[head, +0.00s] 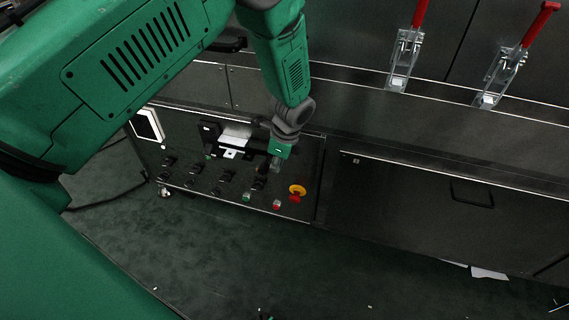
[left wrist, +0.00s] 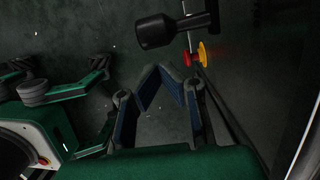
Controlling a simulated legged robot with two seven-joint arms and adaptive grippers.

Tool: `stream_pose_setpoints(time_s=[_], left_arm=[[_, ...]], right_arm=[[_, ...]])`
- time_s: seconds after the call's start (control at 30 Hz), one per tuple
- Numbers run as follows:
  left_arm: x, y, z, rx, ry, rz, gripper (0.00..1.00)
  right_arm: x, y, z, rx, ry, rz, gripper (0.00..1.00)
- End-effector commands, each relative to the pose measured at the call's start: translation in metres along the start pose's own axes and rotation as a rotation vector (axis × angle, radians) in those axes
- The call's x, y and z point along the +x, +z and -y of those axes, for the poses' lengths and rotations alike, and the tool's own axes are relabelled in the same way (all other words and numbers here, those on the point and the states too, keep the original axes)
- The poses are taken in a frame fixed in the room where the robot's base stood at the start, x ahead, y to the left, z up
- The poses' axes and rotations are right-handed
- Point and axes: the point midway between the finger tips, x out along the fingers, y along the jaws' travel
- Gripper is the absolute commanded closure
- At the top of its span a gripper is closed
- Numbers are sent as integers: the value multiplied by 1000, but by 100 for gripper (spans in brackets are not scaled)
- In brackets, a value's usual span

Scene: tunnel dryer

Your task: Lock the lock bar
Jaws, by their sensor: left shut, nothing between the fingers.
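I cannot tell for sure which part is the lock bar. Two silver toggle clamps with red handles, a left one (head: 405,55) and a right one (head: 502,72), stand upright on the ledge at the upper right in the head view. My left gripper (head: 276,162) is over the control panel, left of and below both clamps and apart from them. In the left wrist view its fingers (left wrist: 163,69) lean together, shut and empty. A black knob-like handle (left wrist: 158,31) is just beyond the fingertips. My right gripper is in neither view.
The control panel (head: 228,182) has several black switches, a green button (head: 246,197), a red button (head: 276,204) and a yellow-and-red emergency stop (head: 297,192). A dark door with a handle (head: 472,193) is at the right. The floor in front is mostly clear.

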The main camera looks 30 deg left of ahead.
Motion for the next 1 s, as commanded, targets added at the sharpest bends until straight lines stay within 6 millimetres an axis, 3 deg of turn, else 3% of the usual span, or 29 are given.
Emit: stream_pose_setpoints(time_s=[0.53, 0.8, 1.0], left_arm=[[7, 14, 0, -2, 3, -2, 100], [13, 63, -2, -5, 4, -3, 100], [20, 78, -2, -1, 2, -2, 100]], right_arm=[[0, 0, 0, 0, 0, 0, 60], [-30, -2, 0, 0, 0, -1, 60], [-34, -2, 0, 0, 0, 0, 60]])
